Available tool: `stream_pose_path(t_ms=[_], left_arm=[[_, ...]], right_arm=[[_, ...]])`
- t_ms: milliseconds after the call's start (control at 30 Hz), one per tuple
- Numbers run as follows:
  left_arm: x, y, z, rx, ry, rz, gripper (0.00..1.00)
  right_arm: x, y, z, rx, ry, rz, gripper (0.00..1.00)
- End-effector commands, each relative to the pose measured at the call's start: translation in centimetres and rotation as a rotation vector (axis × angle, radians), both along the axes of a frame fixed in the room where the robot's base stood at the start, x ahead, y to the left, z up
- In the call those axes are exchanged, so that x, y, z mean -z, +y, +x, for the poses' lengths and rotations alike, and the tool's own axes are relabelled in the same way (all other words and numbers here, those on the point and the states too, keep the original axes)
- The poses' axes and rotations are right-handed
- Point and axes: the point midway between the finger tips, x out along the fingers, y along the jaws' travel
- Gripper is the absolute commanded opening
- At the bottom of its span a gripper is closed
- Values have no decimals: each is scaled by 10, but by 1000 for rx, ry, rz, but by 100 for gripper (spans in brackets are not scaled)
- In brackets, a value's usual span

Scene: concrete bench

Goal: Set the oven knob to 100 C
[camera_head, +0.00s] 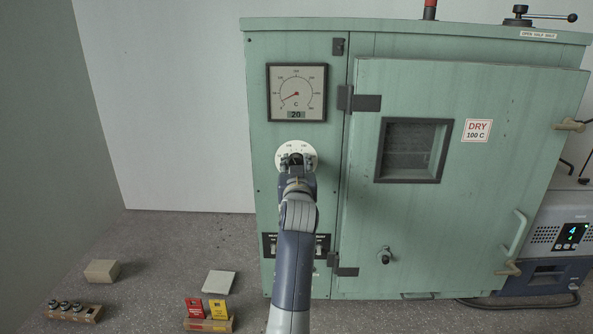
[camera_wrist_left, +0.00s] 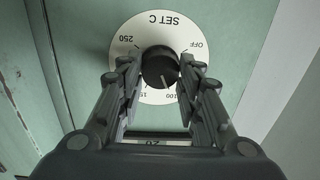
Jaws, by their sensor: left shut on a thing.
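The black oven knob (camera_wrist_left: 160,70) sits at the centre of a round white dial (camera_wrist_left: 128,57) marked "SET C". In the head view the dial (camera_head: 309,149) is on the green oven's left panel, below a gauge. My left gripper (camera_head: 296,165) reaches up to it and covers most of the knob there. In the left wrist view the left gripper (camera_wrist_left: 161,82) has its fingers on both sides of the knob, shut on it. The knob's light mark points down the picture, close to the 100 marking; the exact alignment is hard to tell. The fingers hide part of the scale.
The gauge (camera_head: 296,93) above shows 20 on its small display. The closed oven door (camera_head: 463,210) bears a "DRY 100 C" sign (camera_head: 477,131). Red and yellow packets (camera_head: 206,309), a block (camera_head: 101,271) and a holder with dark items (camera_head: 75,311) lie at lower left.

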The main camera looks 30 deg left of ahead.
Motion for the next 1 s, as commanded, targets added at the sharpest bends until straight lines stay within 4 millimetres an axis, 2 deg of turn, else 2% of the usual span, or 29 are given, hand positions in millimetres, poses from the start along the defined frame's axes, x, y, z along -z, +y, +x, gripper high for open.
stream_pose_path(t_ms=[133, 167, 233, 367, 600, 733, 1000], left_arm=[[1, 0, 1, 1, 5, 0, 9], [1, 0, 1, 1, 5, 0, 37], [1, 0, 1, 1, 6, 1, 53], [1, 0, 1, 1, 5, 2, 54], [0, 0, 0, 1, 4, 3, 54], [0, 0, 0, 0, 6, 7, 54], [-3, 1, 0, -1, 92, 145, 54]], right_arm=[[-1, 0, -7, -1, 11, 0, 0], [0, 0, -9, -2, 13, -1, 0], [0, -2, -13, -2, 20, -3, 0], [0, -5, -17, -4, 26, -8, 0], [0, -13, -10, -3, 15, -16, 0], [-1, -11, -10, -3, 15, -14, 0], [-18, -9, -11, -2, 16, -11, 0]])
